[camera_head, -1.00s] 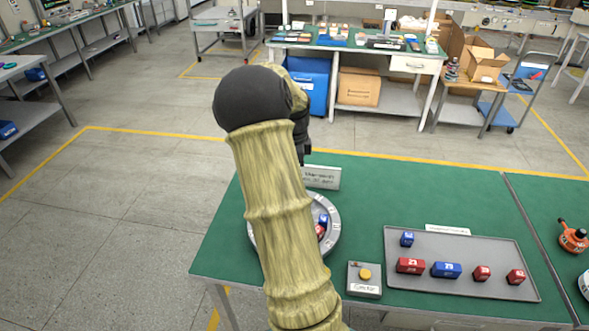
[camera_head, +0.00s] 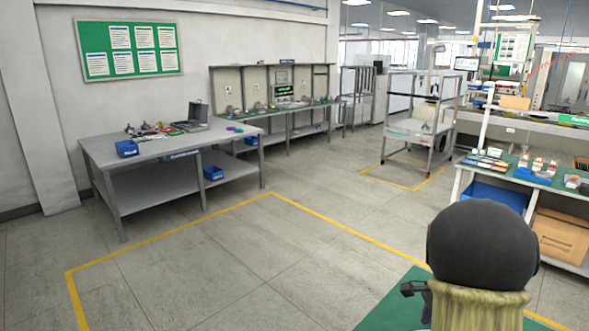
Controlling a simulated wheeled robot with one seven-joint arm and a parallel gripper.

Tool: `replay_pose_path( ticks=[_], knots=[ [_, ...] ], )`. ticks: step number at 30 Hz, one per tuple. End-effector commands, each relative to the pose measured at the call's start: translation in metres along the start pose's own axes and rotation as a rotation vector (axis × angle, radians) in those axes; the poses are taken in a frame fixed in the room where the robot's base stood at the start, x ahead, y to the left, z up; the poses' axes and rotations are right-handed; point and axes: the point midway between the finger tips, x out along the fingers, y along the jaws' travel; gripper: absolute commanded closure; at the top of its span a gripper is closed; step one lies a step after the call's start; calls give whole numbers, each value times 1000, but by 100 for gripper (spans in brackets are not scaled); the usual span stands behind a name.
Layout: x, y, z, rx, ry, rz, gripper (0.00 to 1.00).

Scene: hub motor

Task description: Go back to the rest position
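My arm stands at the lower right of the head view, with its dark round joint on top of a tan, ribbed link. A small black part of my gripper (camera_head: 413,290) shows just left of the arm, above the green table (camera_head: 395,306). The rest of the gripper is hidden behind the arm, so I cannot tell whether it is open or shut or holds anything. Only a corner of the green table is in view; the ring and the tray of blocks are out of view.
A grey workbench (camera_head: 160,152) with blue bins stands at the left, and another bench (camera_head: 290,110) is along the wall. A metal cart (camera_head: 422,130) stands at the back. A cardboard box (camera_head: 562,238) sits under a bench at the right. The floor inside the yellow lines is clear.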

Motion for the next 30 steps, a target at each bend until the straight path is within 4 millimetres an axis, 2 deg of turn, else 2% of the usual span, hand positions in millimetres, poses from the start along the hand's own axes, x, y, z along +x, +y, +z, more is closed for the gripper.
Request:
replay_pose_path(
  ticks=[1, 6, 9, 12, 15, 18, 30],
  knots=[
    [-2, 8, 28, -160, -3, -16, 37],
    [-5, 42, 102, -716, 27, -67, 37],
    [-6, 69, 139, -1047, 62, -98, 37],
    [-6, 94, 166, -1331, 104, -124, 37],
    [-5, 110, 181, -1512, 136, -138, 37],
    [-4, 116, 186, -1585, 149, -141, 37],
    [-4, 116, 185, -1584, 147, -140, 37]
  ],
)
